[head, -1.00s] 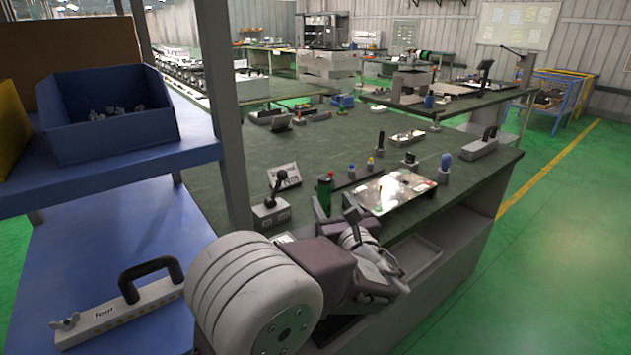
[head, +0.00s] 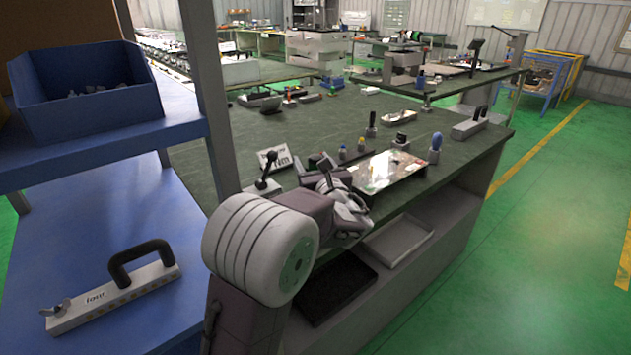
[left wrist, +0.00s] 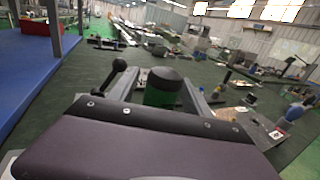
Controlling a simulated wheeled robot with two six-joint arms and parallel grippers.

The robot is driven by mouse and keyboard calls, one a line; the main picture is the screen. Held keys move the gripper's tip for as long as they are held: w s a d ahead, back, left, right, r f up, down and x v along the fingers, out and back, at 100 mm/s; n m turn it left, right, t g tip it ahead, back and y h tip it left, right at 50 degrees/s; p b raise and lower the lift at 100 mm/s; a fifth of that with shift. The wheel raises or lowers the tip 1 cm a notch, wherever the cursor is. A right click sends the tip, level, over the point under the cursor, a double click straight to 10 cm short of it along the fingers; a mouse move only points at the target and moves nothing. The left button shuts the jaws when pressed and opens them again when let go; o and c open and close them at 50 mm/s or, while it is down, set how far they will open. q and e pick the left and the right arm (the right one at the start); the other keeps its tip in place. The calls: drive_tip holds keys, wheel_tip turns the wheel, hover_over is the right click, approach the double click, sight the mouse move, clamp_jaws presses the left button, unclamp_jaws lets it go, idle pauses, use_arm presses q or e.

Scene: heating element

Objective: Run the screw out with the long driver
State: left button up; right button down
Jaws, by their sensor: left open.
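My left gripper (head: 318,164) is over the near edge of the dark green bench. In the left wrist view its open fingers (left wrist: 162,92) stand either side of an upright green handle with a black cap (left wrist: 161,83); I cannot tell whether they touch it. In the head view the gripper hides this handle. The screw is too small to make out. My right gripper is out of view.
A lever box (head: 263,186) and a small sign stand left of the gripper. A blue shelf with a blue bin (head: 90,110) and its grey post (head: 207,100) border the left side. Trays (head: 398,240) lie under the bench. Green floor is clear at right.

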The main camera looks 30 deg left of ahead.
use_arm(q)
drive_tip(key=shift+s+d+r, duration=0.1)
drive_tip(key=shift+r, duration=0.05)
clamp_jaws()
